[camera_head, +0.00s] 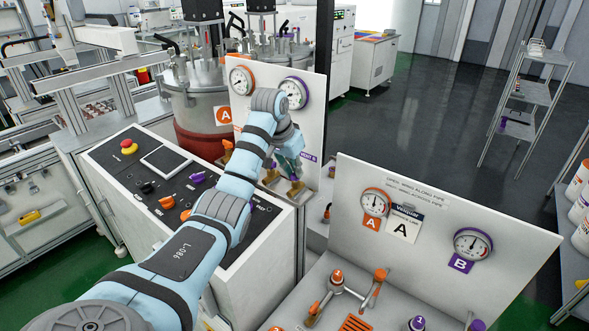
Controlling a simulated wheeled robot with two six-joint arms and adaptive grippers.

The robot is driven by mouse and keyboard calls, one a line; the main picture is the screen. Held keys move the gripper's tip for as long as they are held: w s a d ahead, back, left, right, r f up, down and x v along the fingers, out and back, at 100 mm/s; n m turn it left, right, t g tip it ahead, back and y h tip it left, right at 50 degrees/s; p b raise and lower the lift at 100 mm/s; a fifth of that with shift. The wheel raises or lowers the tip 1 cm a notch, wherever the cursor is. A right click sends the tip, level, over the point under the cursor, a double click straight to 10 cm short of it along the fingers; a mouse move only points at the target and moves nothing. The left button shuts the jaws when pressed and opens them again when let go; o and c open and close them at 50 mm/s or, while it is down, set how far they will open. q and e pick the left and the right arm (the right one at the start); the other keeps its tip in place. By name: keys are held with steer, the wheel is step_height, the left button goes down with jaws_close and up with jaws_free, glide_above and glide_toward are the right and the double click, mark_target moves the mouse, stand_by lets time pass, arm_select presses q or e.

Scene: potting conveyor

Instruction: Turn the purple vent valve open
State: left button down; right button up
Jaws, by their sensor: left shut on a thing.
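The upright white panel at the back carries an orange-ringed gauge (241,80) and a purple-ringed gauge (294,92). A purple vent label (308,157) sits below the purple gauge. My left arm reaches up from the lower left to this panel. My left gripper (291,164) is at the panel, just left of the purple label, shut on the purple vent valve. The gripper and wrist hide nearly all of the valve, so its handle angle cannot be told. My right gripper is not in view.
An orange handle (228,148) is on the same panel to the left. A control box (160,180) with knobs and a red button stands under my arm. A second gauge panel (430,250) with orange and purple valves stands front right. Open floor lies behind.

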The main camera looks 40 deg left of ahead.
arm_select(q)
steer(key=c, duration=1.7)
jaws_free()
steer(key=shift+w+f, duration=0.1)
steer(key=shift+w, duration=0.05)
steer(key=shift+r, duration=0.25)
steer(key=s, duration=1.2)
steer(key=shift+s+r, duration=0.3)
steer(key=shift+s, duration=0.05)
steer(key=shift+d, duration=0.15)
steer(key=shift+w, duration=0.2)
